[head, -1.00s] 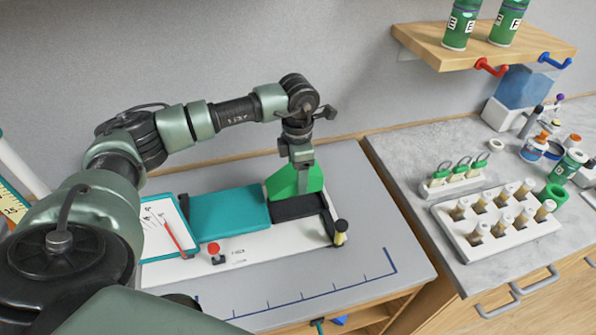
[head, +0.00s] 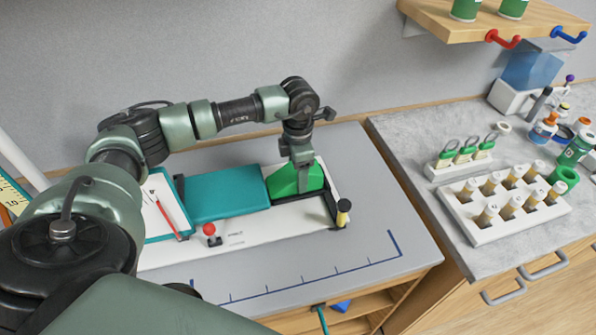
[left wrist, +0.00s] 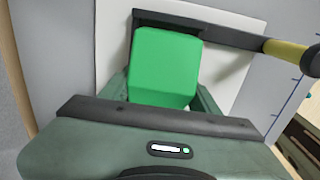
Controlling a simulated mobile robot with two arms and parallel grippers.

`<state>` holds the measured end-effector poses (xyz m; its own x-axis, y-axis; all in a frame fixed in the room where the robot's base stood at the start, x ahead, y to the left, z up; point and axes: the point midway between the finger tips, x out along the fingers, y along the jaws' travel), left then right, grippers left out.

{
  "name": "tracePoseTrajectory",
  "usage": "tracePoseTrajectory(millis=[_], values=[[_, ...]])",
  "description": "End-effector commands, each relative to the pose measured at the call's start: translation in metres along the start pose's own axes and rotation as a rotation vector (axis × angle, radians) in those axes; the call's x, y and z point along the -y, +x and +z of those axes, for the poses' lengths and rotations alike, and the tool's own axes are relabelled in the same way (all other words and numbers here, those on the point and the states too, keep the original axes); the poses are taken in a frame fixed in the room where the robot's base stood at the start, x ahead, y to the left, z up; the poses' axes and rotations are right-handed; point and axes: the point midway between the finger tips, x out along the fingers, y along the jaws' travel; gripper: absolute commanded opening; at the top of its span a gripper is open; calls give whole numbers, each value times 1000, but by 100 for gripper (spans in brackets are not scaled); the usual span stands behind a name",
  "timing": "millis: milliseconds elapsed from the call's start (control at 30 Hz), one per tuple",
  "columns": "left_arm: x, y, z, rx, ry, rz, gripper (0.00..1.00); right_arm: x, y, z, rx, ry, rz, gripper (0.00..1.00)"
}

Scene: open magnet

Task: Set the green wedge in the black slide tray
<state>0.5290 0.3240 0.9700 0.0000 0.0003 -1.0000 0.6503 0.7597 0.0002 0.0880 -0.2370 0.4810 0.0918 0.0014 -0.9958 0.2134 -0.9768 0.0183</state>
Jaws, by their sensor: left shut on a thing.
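The green wedge (head: 290,180) is between the fingers of my left gripper (head: 300,180), whose arm comes in from the left. In the left wrist view the wedge (left wrist: 165,68) fills the space between the fingers, and a dark bar (left wrist: 225,37) runs behind it. In the head view the wedge covers most of the black slide tray's place; a black edge (head: 329,204) shows at its right. I cannot tell whether the wedge rests on the tray or hovers just above it. My right gripper is not in view.
A teal block (head: 225,192) lies just left of the wedge on a white base. A yellow-and-black knob (head: 342,213) stands at the right and a red knob (head: 209,229) in front. The grey bench front is clear. A vial rack (head: 480,235) stands on the right counter.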

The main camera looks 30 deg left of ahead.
Motion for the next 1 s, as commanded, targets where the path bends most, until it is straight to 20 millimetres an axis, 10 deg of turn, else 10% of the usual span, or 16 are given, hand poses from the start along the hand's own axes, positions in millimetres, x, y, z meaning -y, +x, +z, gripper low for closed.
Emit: tracePoseTrajectory(millis=[933,967,1000], values=[[0,4,-1,0,0,0,16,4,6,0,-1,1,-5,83],[0,4,-1,0,0,0,64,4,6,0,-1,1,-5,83],[0,4,-1,0,0,0,75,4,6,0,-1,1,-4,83]])
